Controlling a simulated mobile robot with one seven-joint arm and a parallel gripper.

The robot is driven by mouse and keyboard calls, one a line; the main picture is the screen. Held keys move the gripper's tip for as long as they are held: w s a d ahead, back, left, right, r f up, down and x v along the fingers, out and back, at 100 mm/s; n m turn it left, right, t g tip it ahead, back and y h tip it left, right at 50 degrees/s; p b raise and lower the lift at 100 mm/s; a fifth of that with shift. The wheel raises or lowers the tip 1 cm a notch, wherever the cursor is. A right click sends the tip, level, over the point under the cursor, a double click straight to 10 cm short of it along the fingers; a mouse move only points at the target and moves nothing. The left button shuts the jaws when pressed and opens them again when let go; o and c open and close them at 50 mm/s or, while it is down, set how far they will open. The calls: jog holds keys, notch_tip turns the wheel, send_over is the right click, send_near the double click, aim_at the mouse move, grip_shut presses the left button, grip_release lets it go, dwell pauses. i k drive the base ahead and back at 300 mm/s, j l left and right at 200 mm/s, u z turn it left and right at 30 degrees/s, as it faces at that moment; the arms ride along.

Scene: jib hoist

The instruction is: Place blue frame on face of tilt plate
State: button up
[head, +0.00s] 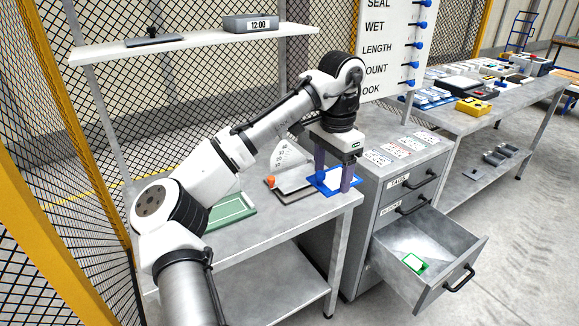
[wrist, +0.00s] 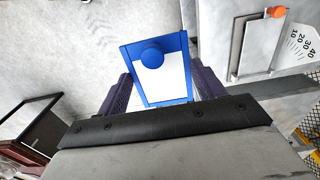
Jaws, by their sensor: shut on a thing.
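The blue frame (wrist: 152,54), with a white middle and a round blue knob, sits between the two dark fingers of my gripper (wrist: 163,86) in the wrist view. My gripper is shut on it. In the head view the blue frame (head: 324,188) is low at the right end of the bench, under my gripper (head: 334,180); I cannot tell whether it touches the bench. The tilt plate (head: 293,181) is just left of it, a grey plate with an orange knob and a white angle dial. It also shows at the upper right of the wrist view (wrist: 256,46), apart from the frame.
A green-edged board (head: 232,211) lies on the bench (head: 285,220), partly behind my arm. Right of the bench stands a grey cabinet (head: 375,190) with cards on top. Its lowest drawer (head: 440,243) is open and holds a green frame (head: 413,262). A shelf (head: 190,43) hangs above.

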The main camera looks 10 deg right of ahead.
aim_at(299, 176)
jog(key=i, duration=0.95)
